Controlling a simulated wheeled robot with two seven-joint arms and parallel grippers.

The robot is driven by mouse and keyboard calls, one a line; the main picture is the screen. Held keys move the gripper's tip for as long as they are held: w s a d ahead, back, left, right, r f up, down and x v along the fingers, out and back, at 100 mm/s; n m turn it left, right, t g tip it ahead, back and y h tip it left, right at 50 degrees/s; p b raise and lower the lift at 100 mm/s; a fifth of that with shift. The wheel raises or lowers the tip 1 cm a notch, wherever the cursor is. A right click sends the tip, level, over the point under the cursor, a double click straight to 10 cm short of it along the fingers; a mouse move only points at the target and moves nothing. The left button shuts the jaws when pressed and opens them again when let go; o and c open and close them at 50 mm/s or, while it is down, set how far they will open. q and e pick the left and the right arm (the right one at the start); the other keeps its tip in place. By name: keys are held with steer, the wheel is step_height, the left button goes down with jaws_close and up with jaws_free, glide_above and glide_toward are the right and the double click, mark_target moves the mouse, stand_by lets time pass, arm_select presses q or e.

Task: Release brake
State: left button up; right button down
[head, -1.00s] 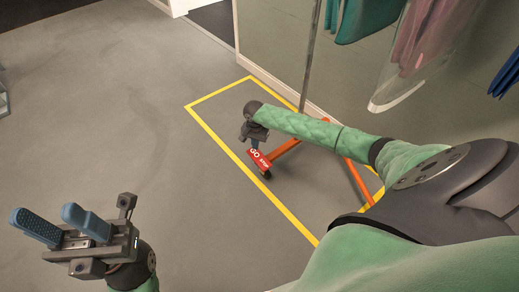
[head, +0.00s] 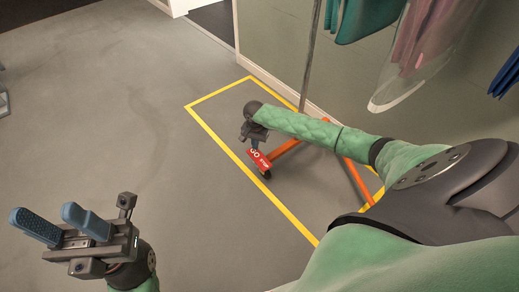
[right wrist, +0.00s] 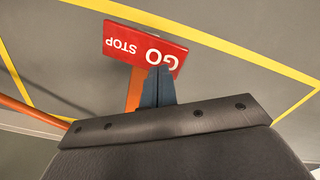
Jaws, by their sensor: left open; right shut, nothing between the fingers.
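The brake pedal (head: 260,161) is a red plate marked GO and STOP, low at the end of the rail's orange base bar (head: 285,149). In the right wrist view the red pedal (right wrist: 143,47) lies just beyond my fingertips, its lettering upside down. My right gripper (head: 256,146) is shut and empty, pointing down at the pedal. In the wrist view its fingertips (right wrist: 158,70) overlap the pedal's edge below the GO end; I cannot tell whether they touch it. My left gripper (head: 42,212) is open and empty, away at the lower left.
A yellow floor line (head: 221,142) frames the rail's base. A metal upright (head: 309,55) rises from it, and garments (head: 368,18) hang at the upper right near the wall.

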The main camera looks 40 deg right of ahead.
mark_target(255, 153)
steer(key=shift+f, duration=0.15)
stand_by(0.4)
steer(key=shift+f, duration=0.4)
steer(key=shift+f, duration=0.3)
stand_by(0.5)
steer(key=shift+f, duration=0.4)
steer(key=shift+f, duration=0.35)
stand_by(0.5)
